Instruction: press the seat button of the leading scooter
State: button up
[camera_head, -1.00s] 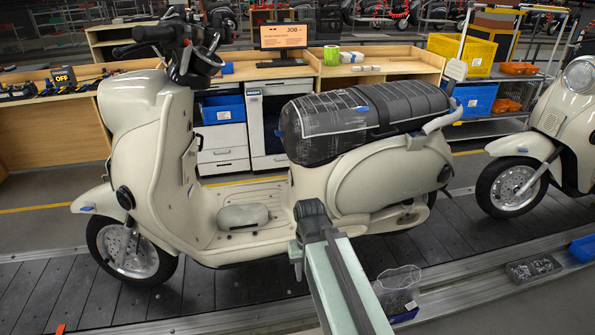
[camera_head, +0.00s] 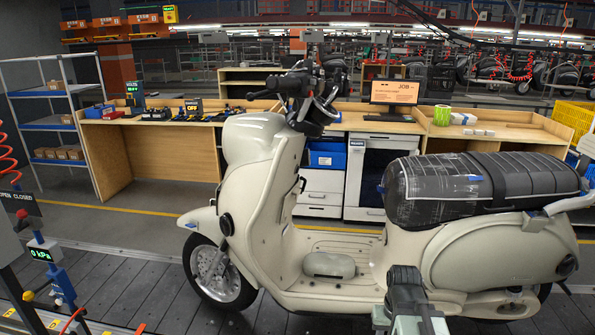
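The cream scooter (camera_head: 270,215) stands upright on the slat conveyor, front wheel to the left, and fills the middle and right. It is the only whole scooter near me. Its seat (camera_head: 445,188) is black, covered in clear wrap with small blue pieces; the tail runs to the right edge. I cannot clearly make out a seat button. A dark joint of my arm shows at the bottom, in front of the scooter's lower body. My gripper's fingers are not visible.
Dark conveyor slats (camera_head: 120,285) run in front and to the left. A post with a green display (camera_head: 42,255) stands at the left edge. A wooden bench (camera_head: 150,150), a shelf rack (camera_head: 50,120) and a monitor (camera_head: 393,92) are behind. The floor beyond the conveyor's left part is clear.

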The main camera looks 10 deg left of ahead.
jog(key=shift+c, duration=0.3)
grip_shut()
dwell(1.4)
